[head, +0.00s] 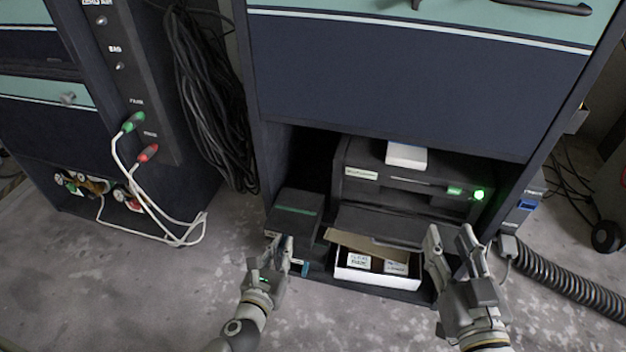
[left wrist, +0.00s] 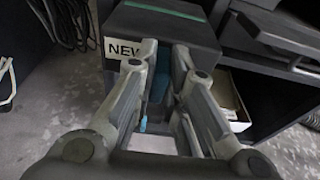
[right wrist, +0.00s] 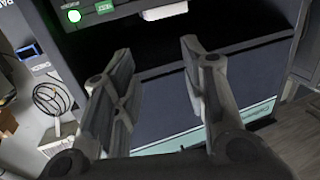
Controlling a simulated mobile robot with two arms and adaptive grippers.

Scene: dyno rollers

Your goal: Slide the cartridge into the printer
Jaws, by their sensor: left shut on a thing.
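The dark printer (head: 410,195) stands in the low bay of the cabinet, with a lit green light at its right and a dark panel folded out at its front. My left gripper (head: 286,256) is shut on a dark cartridge with a blue strip (head: 304,268), in front of a dark box. The cartridge's blue part also shows between the fingers in the left wrist view (left wrist: 160,82); the fingers hide much of it. My right gripper (head: 449,240) is open and empty, in front of the printer's right side; it also shows in the right wrist view (right wrist: 160,85).
A dark box (head: 297,212) marked NEW in the left wrist view stands left of the printer. An open white box (head: 377,277) with labelled items sits below the printer's front. A white block (head: 406,155) lies on the printer. A ribbed hose (head: 565,280) lies at the right.

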